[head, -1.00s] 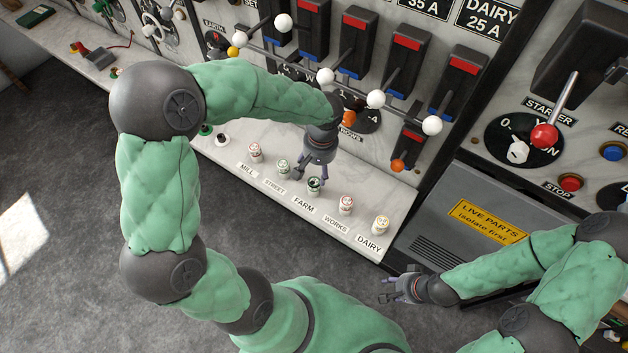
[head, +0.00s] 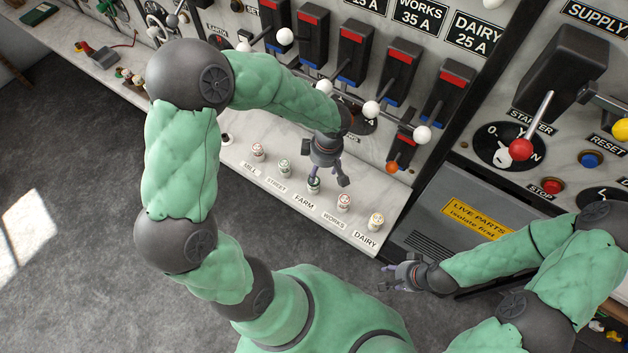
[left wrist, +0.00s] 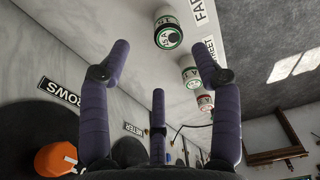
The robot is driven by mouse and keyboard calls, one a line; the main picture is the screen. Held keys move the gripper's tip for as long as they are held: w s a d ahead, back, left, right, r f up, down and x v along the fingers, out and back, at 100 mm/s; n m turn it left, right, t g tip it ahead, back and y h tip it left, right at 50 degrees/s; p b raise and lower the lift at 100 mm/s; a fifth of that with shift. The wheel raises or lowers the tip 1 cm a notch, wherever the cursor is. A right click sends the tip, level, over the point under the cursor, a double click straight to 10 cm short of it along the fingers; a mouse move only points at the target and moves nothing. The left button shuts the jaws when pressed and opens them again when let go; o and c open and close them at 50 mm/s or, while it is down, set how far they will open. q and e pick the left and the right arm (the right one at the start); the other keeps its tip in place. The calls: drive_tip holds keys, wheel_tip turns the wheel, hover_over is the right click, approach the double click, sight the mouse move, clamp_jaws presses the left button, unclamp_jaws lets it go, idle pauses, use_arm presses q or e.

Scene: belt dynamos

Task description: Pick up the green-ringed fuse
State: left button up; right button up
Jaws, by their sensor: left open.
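The green-ringed fuse (head: 314,186) stands upright in the shelf row above the FARM label, a white cylinder with a dark green ring. It also shows in the left wrist view (left wrist: 167,33), beyond the fingers. A second fuse with green marks (head: 284,167) stands by the STREET label, also visible in the left wrist view (left wrist: 190,72). My left gripper (head: 328,181) is open and empty. Its fingers are just above and beside the FARM fuse, one partly in front of it; contact cannot be told. My right gripper (head: 387,276) is open and empty, low at the right.
Red-marked fuses stand at MILL (head: 258,152) and WORKS (head: 344,202), and a yellow-marked one at DAIRY (head: 376,221). Lever switches (head: 398,60) with white knobs rise behind the row. A grey box (head: 440,225) with a yellow label stands at the right. Open floor lies in front.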

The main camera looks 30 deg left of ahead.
sight(314, 185)
use_arm(q)
drive_tip(key=shift+s+a+f, duration=0.1)
drive_tip(key=shift+a+f, duration=0.2)
drive_tip(key=shift+f, duration=0.95)
drive_tip(key=shift+s+a+f, duration=0.15)
drive_tip(key=shift+a+f, duration=0.1)
drive_tip(key=shift+f, duration=1)
drive_tip(key=shift+s+a+f, duration=0.1)
drive_tip(key=shift+a+f, duration=0.2)
drive_tip(key=shift+f, duration=0.95)
drive_tip(key=shift+c, duration=0.3)
clamp_jaws()
